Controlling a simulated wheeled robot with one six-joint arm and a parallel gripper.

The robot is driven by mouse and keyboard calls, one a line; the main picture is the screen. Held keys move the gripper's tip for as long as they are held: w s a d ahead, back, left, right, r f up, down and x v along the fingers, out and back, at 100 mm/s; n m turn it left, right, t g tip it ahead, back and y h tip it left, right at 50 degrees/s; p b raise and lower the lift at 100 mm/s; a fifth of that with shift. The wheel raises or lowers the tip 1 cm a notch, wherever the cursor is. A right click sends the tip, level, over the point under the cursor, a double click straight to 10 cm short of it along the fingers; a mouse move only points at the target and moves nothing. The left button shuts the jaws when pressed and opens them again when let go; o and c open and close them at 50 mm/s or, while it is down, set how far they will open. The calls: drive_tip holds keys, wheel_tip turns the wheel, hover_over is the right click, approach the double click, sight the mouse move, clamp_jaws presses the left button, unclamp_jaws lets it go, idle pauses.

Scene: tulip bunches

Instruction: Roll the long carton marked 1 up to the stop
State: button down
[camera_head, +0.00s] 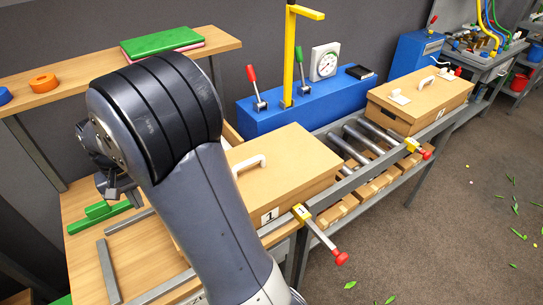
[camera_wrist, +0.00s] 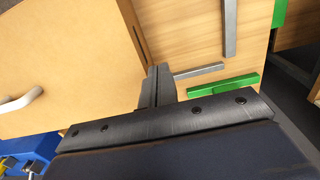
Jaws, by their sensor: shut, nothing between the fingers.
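The long carton marked 1 (camera_head: 288,160) is light brown with a white handle on its lid and lies on the roller track. Its far end is short of bare rollers, and my arm hides its near end. It also shows in the wrist view (camera_wrist: 65,60). A yellow stop piece with a red knob (camera_head: 318,236) is on the front rail beside this carton. A similar one (camera_head: 417,149) is farther along, near the second carton. My gripper (camera_head: 118,188) is shut and empty; in the wrist view its fingers (camera_wrist: 157,75) are close beside the carton's end. Contact cannot be told.
A second carton (camera_head: 420,95) stands beyond the bare rollers (camera_head: 365,138). A blue control box (camera_head: 300,98) with levers, a gauge and a yellow post runs behind the track. Green blocks (camera_head: 100,215) and grey bars (camera_head: 108,270) lie on the wooden table. A shelf (camera_head: 75,92) overhangs it.

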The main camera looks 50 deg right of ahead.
sight(303, 147)
wheel_tip(303, 147, down, 6)
drive_tip(key=b, duration=0.4)
drive_tip(key=s+d, duration=0.2)
drive_tip(key=d, duration=0.5)
drive_tip(key=s+d+p, duration=0.1)
drive_tip(key=s+d, duration=0.1)
drive_tip(key=d, duration=0.5)
drive_tip(key=s+d, duration=0.3)
drive_tip(key=d, duration=0.5)
drive_tip(key=shift+r, duration=0.35)
drive_tip(key=shift+s+d+p, duration=0.6)
drive_tip(key=shift+s+d, duration=0.3)
drive_tip(key=shift+d, duration=1.85)
drive_tip(key=shift+s+d+p, duration=0.55)
drive_tip(key=shift+s+d, duration=0.4)
drive_tip(key=shift+d, duration=1.8)
drive_tip(key=shift+s+d+p, duration=0.6)
drive_tip(key=shift+s+d, duration=0.3)
drive_tip(key=shift+d, duration=1.85)
drive_tip(key=shift+s+d+p, duration=0.55)
drive_tip(key=shift+s+d, duration=0.05)
drive_tip(key=shift+d, duration=1.3)
drive_tip(key=shift+s+d+p, duration=0.5)
drive_tip(key=shift+s+d, duration=0.15)
drive_tip(key=shift+d, duration=1.25)
drive_tip(key=shift+s+d+p, duration=0.55)
drive_tip(key=shift+s+d, duration=0.05)
drive_tip(key=shift+d, duration=1.3)
